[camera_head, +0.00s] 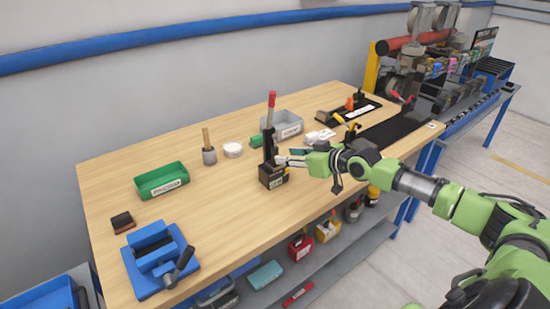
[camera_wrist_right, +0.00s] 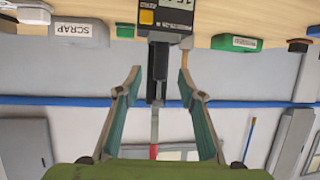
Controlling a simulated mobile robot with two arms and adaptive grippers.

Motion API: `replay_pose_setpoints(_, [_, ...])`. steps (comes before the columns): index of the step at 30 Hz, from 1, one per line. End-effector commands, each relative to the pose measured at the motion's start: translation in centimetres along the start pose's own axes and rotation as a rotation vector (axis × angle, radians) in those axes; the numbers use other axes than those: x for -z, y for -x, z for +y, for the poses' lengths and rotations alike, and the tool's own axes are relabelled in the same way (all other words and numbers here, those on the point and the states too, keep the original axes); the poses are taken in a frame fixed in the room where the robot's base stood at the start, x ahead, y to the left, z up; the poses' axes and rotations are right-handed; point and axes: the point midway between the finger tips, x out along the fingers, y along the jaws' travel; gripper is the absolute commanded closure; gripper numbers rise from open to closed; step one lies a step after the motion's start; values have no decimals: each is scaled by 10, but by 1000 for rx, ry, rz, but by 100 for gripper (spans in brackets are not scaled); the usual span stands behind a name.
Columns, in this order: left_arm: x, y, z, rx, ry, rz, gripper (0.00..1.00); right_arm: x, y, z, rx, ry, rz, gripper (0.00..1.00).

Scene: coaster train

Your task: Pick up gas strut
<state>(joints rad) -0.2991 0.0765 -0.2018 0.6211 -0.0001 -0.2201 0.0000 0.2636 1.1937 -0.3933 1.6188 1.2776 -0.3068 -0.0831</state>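The gas strut appears to be the black upright cylinder (camera_head: 268,143) with a thin rod and red top, standing in a dark labelled block (camera_head: 273,178) on the workbench. The wrist view shows it upside down, with the black cylinder (camera_wrist_right: 160,72) below the block (camera_wrist_right: 165,20) and the red end partly hidden near the gripper body. My right gripper (camera_head: 282,159) is beside the strut, just above the block. Its fingers (camera_wrist_right: 161,80) are open, one on each side of the strut in the wrist view; contact cannot be told. My left gripper is not in view.
On the wooden bench (camera_head: 110,180) stand a green bin (camera_head: 162,180), a grey scrap bin (camera_head: 287,127), a wooden-handled tool (camera_head: 208,150) and a blue fixture (camera_head: 158,260). Black mats with tools lie right. Bare wood lies left of the block.

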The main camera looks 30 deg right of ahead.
Motion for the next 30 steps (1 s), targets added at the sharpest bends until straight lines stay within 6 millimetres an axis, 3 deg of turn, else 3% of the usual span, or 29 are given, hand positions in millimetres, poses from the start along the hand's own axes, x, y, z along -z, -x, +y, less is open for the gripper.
replay_pose_setpoints(13, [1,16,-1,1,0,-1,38,4,-46,-1,0,-4,0,64])
replay_pose_setpoints(23, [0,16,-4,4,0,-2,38,3,-52,0,0,-1,-1,64])
replay_pose_setpoints(27, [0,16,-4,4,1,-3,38,3,-52,0,-1,-1,-1,98])
replay_pose_setpoints(30, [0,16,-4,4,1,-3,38,3,-52,0,-1,-1,-1,100])
